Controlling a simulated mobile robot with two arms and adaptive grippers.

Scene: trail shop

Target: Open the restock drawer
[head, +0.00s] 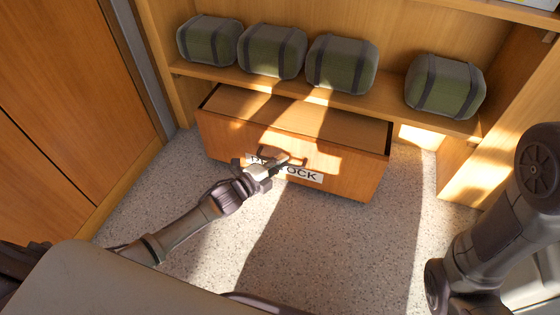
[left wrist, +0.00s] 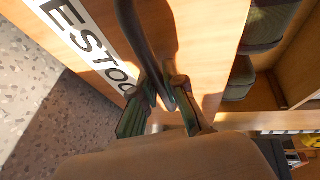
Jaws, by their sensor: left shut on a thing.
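The restock drawer (head: 345,172) is a wooden box low under the shelf, with a white label reading RESTOCK (head: 305,174) on its front. It stands out from under the shelf and its open top shows. My left gripper (head: 278,161) is at the drawer front, partly covering the label. In the left wrist view my left gripper (left wrist: 165,95) is shut on the dark bar handle (left wrist: 145,40), with a finger on each side. My right arm shows at the right of the head view, but its gripper is out of view.
Several green and grey rolled bags (head: 273,52) sit on the wooden shelf (head: 390,108) above the drawer. A wooden panel (head: 70,95) stands at the left. The speckled floor (head: 300,240) in front of the drawer is clear apart from my left arm above it.

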